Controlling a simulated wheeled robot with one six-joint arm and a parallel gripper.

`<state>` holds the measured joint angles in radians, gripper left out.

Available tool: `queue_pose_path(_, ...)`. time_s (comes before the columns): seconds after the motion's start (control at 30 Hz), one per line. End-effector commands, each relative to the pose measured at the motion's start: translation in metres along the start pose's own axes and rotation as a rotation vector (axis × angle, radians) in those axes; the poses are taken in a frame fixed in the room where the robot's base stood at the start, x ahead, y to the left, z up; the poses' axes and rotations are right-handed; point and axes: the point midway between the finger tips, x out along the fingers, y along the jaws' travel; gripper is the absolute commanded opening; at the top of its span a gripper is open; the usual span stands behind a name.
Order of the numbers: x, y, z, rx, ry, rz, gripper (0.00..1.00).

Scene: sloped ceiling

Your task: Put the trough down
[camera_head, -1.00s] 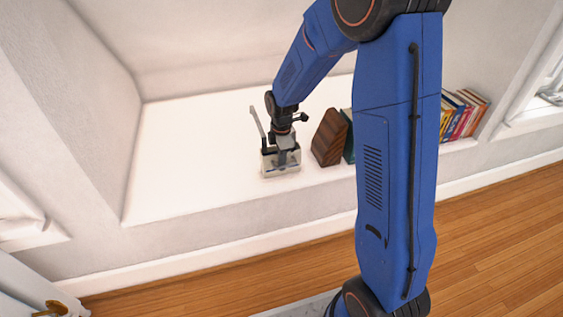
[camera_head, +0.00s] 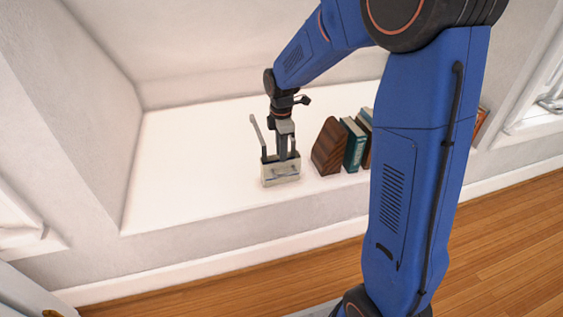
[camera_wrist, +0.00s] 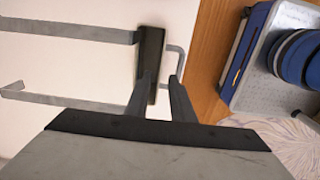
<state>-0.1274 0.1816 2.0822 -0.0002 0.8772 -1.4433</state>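The trough (camera_head: 270,177) is a small pale box with a small bar handle on its front face. It stands upright on the white ledge, near the front edge. Dark uprights and a slanting grey bar rise at its top. In the wrist view the trough (camera_wrist: 70,32) shows as thin grey bars joined to a dark end piece, with a small bent handle beside it. My gripper (camera_head: 283,154) points down just above the trough. In the wrist view its two fingers (camera_wrist: 166,82) stand apart near the dark end piece. Whether they touch it cannot be told.
The white ledge (camera_head: 190,160) is clear to the left of the trough. A brown wooden wedge (camera_head: 329,147) and several books (camera_head: 355,146) stand close on its right. The wooden floor (camera_head: 500,220) lies below the ledge front.

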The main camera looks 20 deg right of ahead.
Motion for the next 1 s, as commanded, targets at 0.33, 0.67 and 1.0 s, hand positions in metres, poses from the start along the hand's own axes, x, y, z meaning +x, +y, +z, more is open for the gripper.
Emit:
queue_pose_path(0.33,-0.027,0.0,0.0,0.0,0.0,0.0,0.22)
queue_pose_path(0.67,-0.061,-0.034,0.012,0.166,0.009,0.048,0.22)
queue_pose_path(1.0,-0.114,-0.117,0.035,0.558,0.054,0.145,0.22)
